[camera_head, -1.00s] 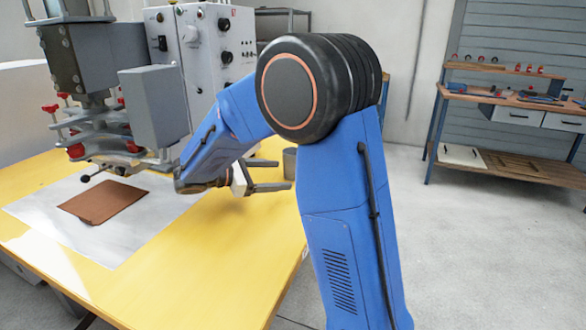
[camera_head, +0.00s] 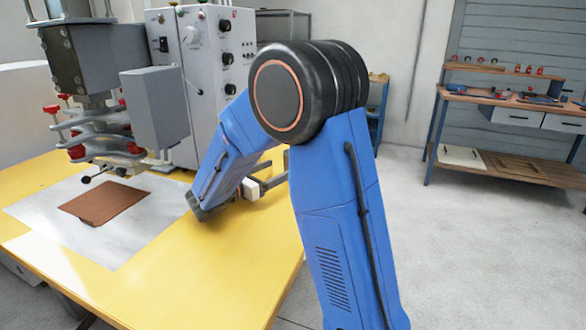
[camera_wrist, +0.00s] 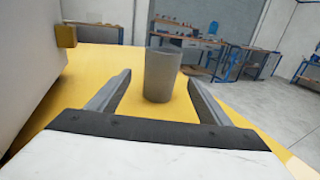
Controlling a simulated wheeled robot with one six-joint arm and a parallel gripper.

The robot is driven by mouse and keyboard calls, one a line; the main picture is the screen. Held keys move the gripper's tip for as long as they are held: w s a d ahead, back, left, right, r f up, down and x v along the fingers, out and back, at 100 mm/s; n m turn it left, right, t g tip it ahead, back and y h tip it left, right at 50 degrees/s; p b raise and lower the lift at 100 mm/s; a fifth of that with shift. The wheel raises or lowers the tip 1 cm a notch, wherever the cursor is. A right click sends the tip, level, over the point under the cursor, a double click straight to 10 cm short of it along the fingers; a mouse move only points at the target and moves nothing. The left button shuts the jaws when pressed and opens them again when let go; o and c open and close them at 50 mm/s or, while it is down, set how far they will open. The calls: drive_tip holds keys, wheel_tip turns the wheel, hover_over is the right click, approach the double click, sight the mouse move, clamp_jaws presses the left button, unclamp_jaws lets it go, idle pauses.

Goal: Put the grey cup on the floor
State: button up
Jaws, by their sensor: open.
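The grey cup (camera_wrist: 162,74) stands upright on the yellow table (camera_wrist: 85,65) in the wrist view. My gripper (camera_wrist: 158,80) is open, with one finger on either side of the cup in the picture. There are gaps between the cup and both fingers. I cannot tell how deep the cup is between them. In the head view my gripper (camera_head: 269,181) is low over the table's far right part, partly covered by my arm. The cup is hidden there behind my arm. The grey floor (camera_head: 470,250) shows to the right of the table.
A workbench (camera_head: 515,105) stands against the far wall. The floor between is clear.

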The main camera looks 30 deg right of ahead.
drive_tip(key=shift+x, duration=4.2)
drive_tip(key=shift+s+f, duration=0.1)
drive_tip(key=c, duration=1.2)
